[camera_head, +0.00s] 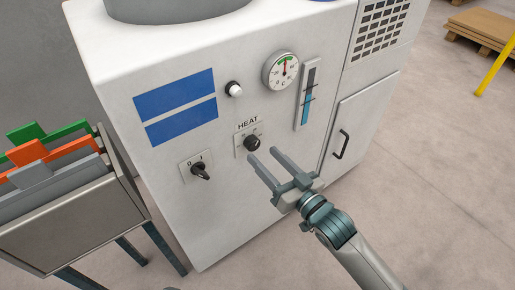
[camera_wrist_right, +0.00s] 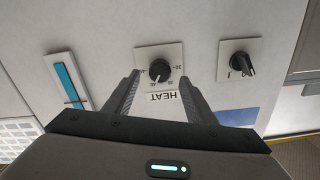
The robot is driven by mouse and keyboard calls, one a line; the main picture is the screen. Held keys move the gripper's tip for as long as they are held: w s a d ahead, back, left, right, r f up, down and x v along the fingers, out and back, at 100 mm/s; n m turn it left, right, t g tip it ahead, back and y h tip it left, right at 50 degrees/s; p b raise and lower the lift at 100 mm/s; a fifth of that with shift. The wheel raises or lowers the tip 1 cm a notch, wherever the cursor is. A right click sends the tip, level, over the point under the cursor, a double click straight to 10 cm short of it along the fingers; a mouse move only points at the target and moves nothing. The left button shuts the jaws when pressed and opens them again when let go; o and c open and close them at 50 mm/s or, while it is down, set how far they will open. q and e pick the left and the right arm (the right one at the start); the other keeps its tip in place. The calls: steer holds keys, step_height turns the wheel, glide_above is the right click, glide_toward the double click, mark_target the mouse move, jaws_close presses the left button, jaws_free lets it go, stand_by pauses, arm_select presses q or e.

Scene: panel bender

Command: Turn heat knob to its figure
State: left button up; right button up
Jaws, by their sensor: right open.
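The heat knob (camera_head: 252,142) is a small black round knob on a pale scale plate, under the word HEAT, on the white machine front (camera_head: 230,215). In the right wrist view the knob (camera_wrist_right: 159,70) shows upside down with small figures around it, too small to read surely. My right gripper (camera_head: 263,154) is open, its two fingers pointing at the panel just below and right of the knob. In the right wrist view the fingers lie to either side of the knob's plate, with the knob beyond them. I see no contact. My left gripper is not in view.
A black 0/1 switch (camera_head: 200,171) sits left of the knob. A white button (camera_head: 234,89), a round dial gauge (camera_head: 281,70) and a blue level tube (camera_head: 308,95) are above. A door handle (camera_head: 342,144) is at right. A rack of coloured panels (camera_head: 62,217) stands left.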

mark_target(255, 147)
steer(key=shift+x, duration=2.3)
steer(key=shift+c, duration=0.5)
steer(key=c, duration=0.9)
